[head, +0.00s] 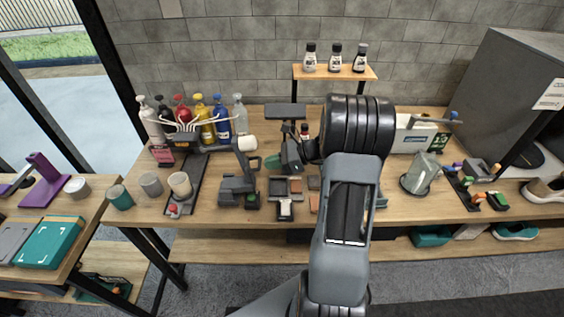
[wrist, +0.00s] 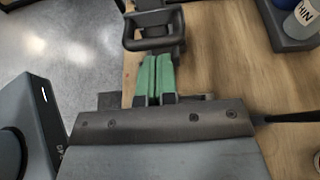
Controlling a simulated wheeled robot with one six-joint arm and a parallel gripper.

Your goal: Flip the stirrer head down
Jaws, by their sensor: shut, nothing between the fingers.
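A dark grey device (head: 238,190), which looks like the stirrer, stands on the workbench left of my gripper. Its upper part (head: 241,157) stands up and leans to the left. In the wrist view a dark loop-shaped part (wrist: 153,43), apparently of this device, lies just beyond my fingertips. My gripper (head: 273,161) is shut and empty, just right of the raised part. Its green fingers (wrist: 155,78) are together in the wrist view. I cannot tell whether they touch the device.
Several coloured bottles (head: 202,112) stand in a rack behind left. A small shelf (head: 335,73) holds bottles at the back. Bare wood (head: 215,211) lies in front.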

